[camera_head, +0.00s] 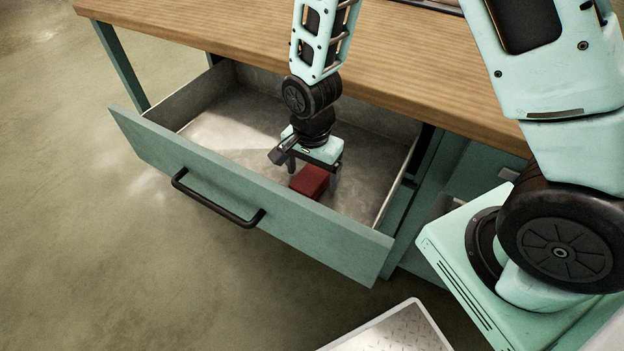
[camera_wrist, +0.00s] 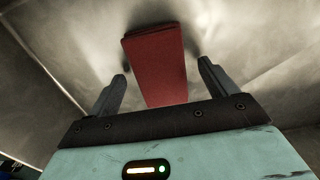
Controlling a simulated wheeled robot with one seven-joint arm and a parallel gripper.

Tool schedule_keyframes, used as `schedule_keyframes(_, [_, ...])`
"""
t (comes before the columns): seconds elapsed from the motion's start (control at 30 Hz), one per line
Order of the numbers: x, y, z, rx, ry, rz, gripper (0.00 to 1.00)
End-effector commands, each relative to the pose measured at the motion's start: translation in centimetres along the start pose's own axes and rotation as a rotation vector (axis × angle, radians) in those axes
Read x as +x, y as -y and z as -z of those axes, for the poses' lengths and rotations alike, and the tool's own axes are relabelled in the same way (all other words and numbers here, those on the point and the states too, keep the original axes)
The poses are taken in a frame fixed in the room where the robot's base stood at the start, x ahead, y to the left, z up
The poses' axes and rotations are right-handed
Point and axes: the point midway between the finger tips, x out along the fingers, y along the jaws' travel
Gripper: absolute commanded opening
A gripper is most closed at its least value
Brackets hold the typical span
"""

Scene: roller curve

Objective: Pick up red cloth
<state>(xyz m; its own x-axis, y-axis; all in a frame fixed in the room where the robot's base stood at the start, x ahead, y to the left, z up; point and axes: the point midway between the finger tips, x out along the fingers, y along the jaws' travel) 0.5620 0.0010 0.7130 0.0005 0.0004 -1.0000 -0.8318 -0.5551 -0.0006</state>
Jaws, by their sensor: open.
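The red cloth (camera_head: 310,180) is a folded, block-like bundle lying on the metal floor of the open drawer (camera_head: 250,198). In the wrist view the red cloth (camera_wrist: 156,62) lies ahead of and between the two fingers, reaching past their tips. My gripper (camera_head: 312,172) is inside the drawer, pointing down at the cloth. In the wrist view my gripper (camera_wrist: 163,72) is open, with a gap on both sides of the cloth. I cannot tell how high the fingertips are above the drawer floor.
The drawer's front panel with a black handle (camera_head: 215,203) stands on the near side. The wooden worktop (camera_head: 420,65) overhangs the drawer's back. The rest of the drawer floor is bare. Open floor (camera_head: 110,260) lies in front and to the left.

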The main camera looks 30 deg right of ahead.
Motion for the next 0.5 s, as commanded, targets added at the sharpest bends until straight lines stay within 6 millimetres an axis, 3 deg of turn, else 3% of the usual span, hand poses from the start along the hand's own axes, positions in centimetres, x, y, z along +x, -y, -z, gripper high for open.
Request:
schedule_keyframes(0.07, [-0.02, 0.00, 0.00, 0.000, 0.000, 0.000, 0.79])
schedule_keyframes(0.2, [-0.03, -0.01, 0.00, 0.000, 0.000, 0.000, 0.40])
schedule_keyframes(0.23, [-0.03, -0.01, 0.00, 0.000, 0.000, 0.000, 0.36])
schedule_keyframes(0.5, [-0.15, 0.00, 0.00, 0.000, 0.000, 0.000, 0.33])
